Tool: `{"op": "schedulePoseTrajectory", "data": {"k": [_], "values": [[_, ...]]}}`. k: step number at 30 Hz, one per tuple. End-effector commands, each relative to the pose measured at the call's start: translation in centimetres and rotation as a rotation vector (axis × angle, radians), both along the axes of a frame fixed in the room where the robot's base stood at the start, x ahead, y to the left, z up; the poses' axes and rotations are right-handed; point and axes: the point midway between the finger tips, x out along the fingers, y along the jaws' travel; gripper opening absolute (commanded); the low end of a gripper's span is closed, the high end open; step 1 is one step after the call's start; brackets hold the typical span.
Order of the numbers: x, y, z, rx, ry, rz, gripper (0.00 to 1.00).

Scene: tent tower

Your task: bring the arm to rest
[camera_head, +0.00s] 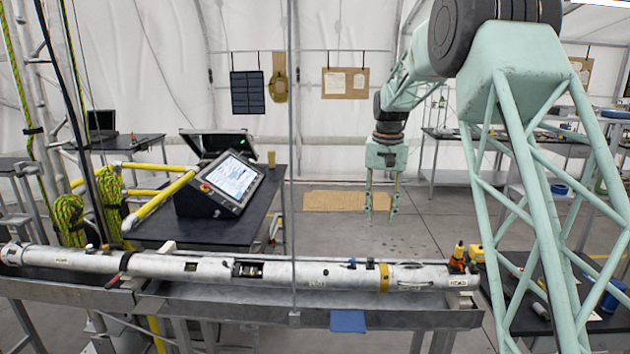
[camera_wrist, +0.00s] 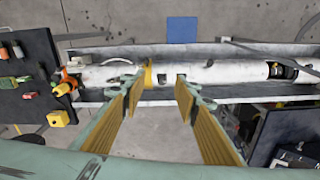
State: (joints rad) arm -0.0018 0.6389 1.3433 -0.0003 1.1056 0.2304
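My gripper (camera_head: 381,208) hangs with its fingers pointing down, behind the long metal tube in the head camera view. Its two fingers are apart, with nothing visible between them. In the wrist view, the open fingers (camera_wrist: 158,92) frame the tube from above, and a gap to the tube is visible in the head view. The pale green arm is raised and bent at the right of the head view. The long grey tube (camera_head: 330,273) lies in a trough on a bench in the foreground, with a yellow band near its right end.
A control console (camera_head: 226,182) stands on a black table left of my gripper. Yellow rails (camera_head: 160,203) and coiled ropes are at the left. The floor behind the trough has a brown mat (camera_head: 335,200) and free room.

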Motion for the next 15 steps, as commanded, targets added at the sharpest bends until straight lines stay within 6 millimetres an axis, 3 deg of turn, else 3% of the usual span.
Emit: {"op": "schedulePoseTrajectory", "data": {"k": [15], "values": [[-8.0, 0.0, 5.9, -0.002, -0.042, 0.032, 0.29]]}}
